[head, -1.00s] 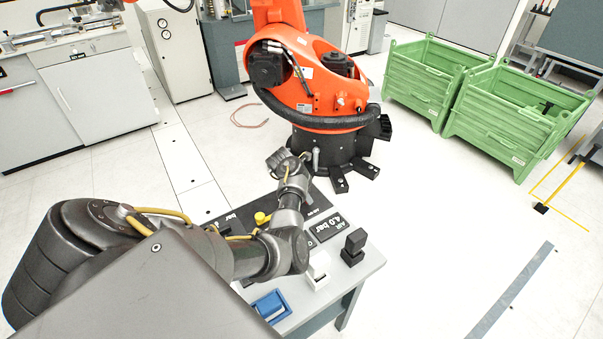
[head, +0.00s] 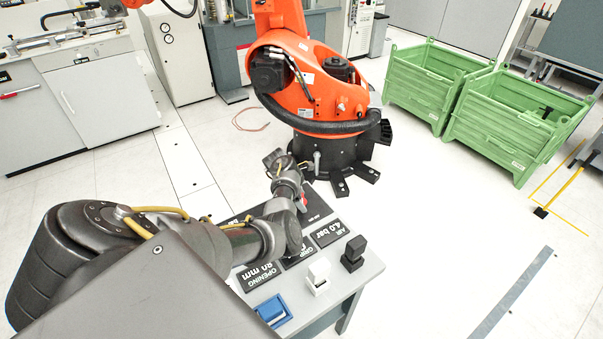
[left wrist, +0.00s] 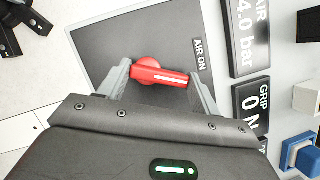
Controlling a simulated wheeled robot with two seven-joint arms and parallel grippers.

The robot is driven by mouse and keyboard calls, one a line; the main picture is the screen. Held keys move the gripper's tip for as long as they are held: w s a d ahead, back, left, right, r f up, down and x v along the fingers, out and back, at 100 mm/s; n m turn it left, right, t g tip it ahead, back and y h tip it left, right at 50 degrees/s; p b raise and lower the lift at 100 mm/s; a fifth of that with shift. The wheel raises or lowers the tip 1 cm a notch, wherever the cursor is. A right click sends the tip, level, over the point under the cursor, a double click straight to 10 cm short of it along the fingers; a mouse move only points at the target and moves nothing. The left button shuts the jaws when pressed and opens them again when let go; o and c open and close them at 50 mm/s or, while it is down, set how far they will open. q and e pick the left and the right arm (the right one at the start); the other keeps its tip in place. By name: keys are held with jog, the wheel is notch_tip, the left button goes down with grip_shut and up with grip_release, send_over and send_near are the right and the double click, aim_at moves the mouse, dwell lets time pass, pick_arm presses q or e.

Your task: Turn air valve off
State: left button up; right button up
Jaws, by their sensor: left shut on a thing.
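The air valve has a red handle (left wrist: 160,73) on a dark panel (left wrist: 112,35), beside a label reading "AIR ON" (left wrist: 198,55). In the left wrist view the handle lies crosswise between the two fingers of my left gripper (left wrist: 161,85), which is shut on it. In the head view my left gripper (head: 302,200) is at the far part of the bench panel, and only a small bit of red shows there. My arm hides much of the panel. My right gripper is not in view.
The grey bench (head: 345,283) carries an "AIR 4.0 bar" display (head: 328,233), an "OPENING 80 mm" display (head: 260,275), a black block (head: 353,253), a white block (head: 318,277) and a blue block (head: 272,311). An orange robot (head: 310,90) stands behind. Green crates (head: 515,130) are at right.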

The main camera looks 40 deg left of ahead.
pick_arm(q)
jog(key=m, duration=0.2)
jog(key=shift+s+a+m+g+h, duration=0.1)
jog(key=shift+a+m+g+h, duration=0.15)
jog(key=shift+m+g+h, duration=0.15)
jog(key=m+g, duration=0.1)
jog(key=m, duration=0.1)
jog(key=shift+a+m, duration=0.2)
jog(key=shift+m, duration=0.2)
jog(key=m, duration=0.1)
jog(key=m+g+b, duration=0.1)
jog(key=m, duration=0.1)
jog(key=shift+a+f, duration=0.1)
jog(key=shift+a, duration=0.15)
jog(key=shift+w+a+m+g+b, duration=0.1)
jog(key=shift+m+g+b, duration=0.4)
jog(key=shift+m, duration=0.45)
jog(key=shift+w+a+m+g+b, duration=0.1)
jog(key=shift+m+g+b, duration=0.2)
jog(key=shift+m+b, duration=0.5)
jog(key=shift+m, duration=0.25)
jog(key=o, duration=1)
jog(key=shift+r, duration=0.2)
jog(key=v, duration=1)
jog(key=shift+w+a+r, duration=0.2)
jog(key=shift+a+r, duration=0.1)
